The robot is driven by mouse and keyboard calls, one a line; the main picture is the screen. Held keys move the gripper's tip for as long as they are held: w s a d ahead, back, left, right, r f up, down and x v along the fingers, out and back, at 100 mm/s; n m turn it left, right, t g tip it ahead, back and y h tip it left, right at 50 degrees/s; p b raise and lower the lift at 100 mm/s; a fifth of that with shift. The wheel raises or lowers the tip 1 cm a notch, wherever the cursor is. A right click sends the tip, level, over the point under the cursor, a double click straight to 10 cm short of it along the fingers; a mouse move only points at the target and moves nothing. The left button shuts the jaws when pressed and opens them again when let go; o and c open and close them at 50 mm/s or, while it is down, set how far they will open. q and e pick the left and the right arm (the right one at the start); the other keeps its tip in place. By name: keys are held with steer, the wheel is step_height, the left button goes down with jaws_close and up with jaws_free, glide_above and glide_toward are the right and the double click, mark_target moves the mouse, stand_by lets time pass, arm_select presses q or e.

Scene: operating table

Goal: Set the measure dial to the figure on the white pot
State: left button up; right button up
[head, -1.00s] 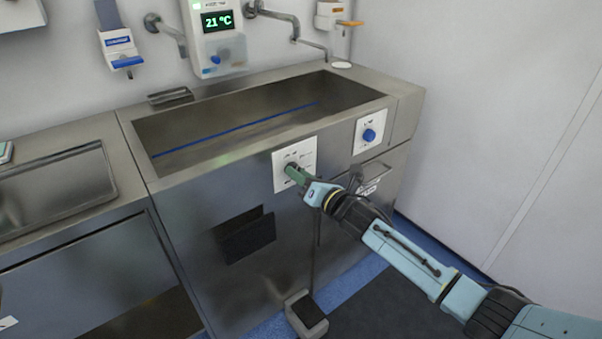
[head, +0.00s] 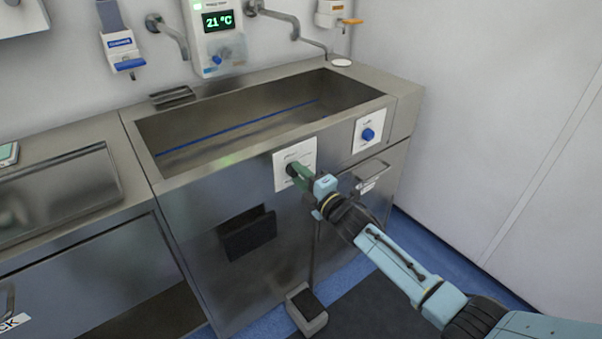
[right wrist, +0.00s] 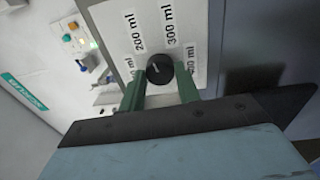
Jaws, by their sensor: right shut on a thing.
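The measure dial is a black round knob (right wrist: 159,69) on a white plate, which also shows in the head view (head: 308,154) on the sink's front. In the right wrist view, labels around the knob include "200 ml" and "300 ml"; others are partly hidden by my fingers. A small light mark shows on the knob, but I cannot tell which figure it points at. My right gripper (head: 300,176) is shut on the knob, with a green finger on each side. I make out no white pot with a readable figure. My left gripper is not in view.
A blue knob (head: 367,135) on a second white plate sits to the right. A steel basin (head: 240,83) lies above, with a small white round thing (head: 342,63) on its back rim. A dark box-like part (head: 247,235) juts from the front. A wall display (head: 218,21) reads 21 °C.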

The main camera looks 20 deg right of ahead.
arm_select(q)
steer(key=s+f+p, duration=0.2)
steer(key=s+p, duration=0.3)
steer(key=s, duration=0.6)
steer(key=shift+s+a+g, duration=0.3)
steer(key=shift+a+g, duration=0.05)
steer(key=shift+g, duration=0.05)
arm_select(e)
steer(key=shift+a+m+h, duration=0.1)
steer(key=shift+m+h, duration=0.35)
steer(key=shift+m, duration=4.45)
steer(key=shift+m+h, duration=0.45)
steer(key=shift+m, duration=4.45)
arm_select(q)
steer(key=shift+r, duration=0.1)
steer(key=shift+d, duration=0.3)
arm_select(e)
steer(key=o, duration=1)
steer(key=shift+c, duration=0.2)
steer(key=shift+s, duration=0.15)
